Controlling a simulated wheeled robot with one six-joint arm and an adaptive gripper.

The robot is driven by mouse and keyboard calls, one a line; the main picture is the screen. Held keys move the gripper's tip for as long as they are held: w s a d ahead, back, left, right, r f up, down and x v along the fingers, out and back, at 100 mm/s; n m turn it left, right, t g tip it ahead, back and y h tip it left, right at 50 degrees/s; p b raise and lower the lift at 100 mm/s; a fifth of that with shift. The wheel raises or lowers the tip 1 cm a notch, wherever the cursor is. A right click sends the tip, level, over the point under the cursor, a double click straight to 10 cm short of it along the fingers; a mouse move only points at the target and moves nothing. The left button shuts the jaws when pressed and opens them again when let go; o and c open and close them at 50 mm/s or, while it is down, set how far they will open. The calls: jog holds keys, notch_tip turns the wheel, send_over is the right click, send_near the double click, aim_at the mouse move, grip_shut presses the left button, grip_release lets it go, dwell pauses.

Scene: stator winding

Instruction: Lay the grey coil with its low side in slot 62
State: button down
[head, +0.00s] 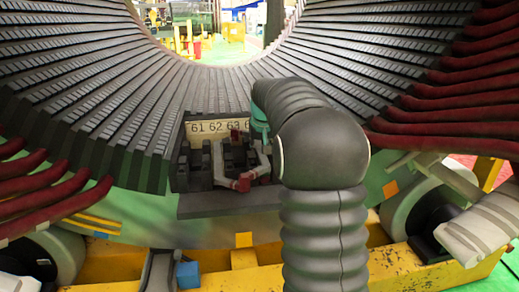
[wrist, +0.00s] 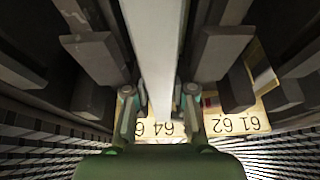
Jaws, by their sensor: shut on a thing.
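The grey coil (head: 218,166) shows in the head view as a pale loop with red bands, in front of the dark slot blocks (head: 203,170). In the wrist view the coil (wrist: 158,45) is a pale bar running down the middle, between the two fingers of my gripper (wrist: 160,100), which is shut on it. The number plate (head: 205,128) reads 61, 62, 63 from the left in the head view. In the wrist view the plate (wrist: 232,124) is upside down, and the bar lines up near 64, left of 62. My arm hides most of the gripper in the head view. Whether the coil's low side touches a slot cannot be told.
Dark upright blocks (wrist: 222,50) stand close on both sides of the gripper. The ribbed stator bore (head: 110,85) curves around the work area. Red coils (head: 45,190) stick out at left and right. A dark ledge (head: 225,204) lies below the slots.

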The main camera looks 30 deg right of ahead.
jog(key=shift+s+f, duration=0.15)
jog(key=shift+f, duration=0.45)
dwell(0.4)
jog(key=c, duration=0.9)
grip_release()
jog(key=shift+f, duration=0.1)
jog(key=shift+r, duration=0.2)
jog(key=shift+r, duration=0.3)
jog(key=shift+r+p, duration=0.35)
jog(key=shift+p, duration=0.15)
jog(key=shift+r+p, duration=0.35)
jog(key=shift+r, duration=0.05)
notch_tip(320, 180, up, 7)
jog(key=p, duration=0.6)
jog(key=shift+r+p, duration=0.2)
jog(key=shift+p, duration=0.1)
jog(key=shift+r, duration=0.1)
